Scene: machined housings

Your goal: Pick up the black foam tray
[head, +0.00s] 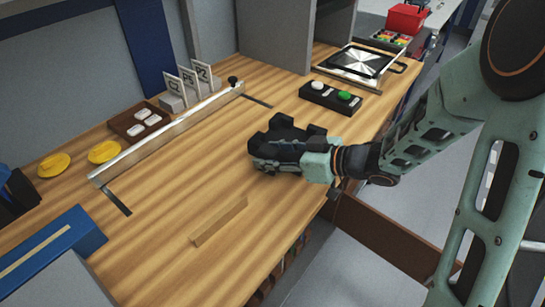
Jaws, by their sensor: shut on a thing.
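My gripper (266,158) is at the end of my arm, over the middle right part of the wooden bench. It is dark and points left. It is shut on a black, blocky thing with raised corners, which I take to be the black foam tray (283,128). The fingertips and the tray blend together in black, so the exact grip is hard to see. I cannot tell whether the tray touches the bench top or is just above it.
A pale wooden bar (218,221) lies in front on the bench (170,190). A metal rail (165,133) runs along the left. A box with white and green buttons (330,97) and a metal-framed plate (360,63) are behind. Bare wood surrounds my gripper.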

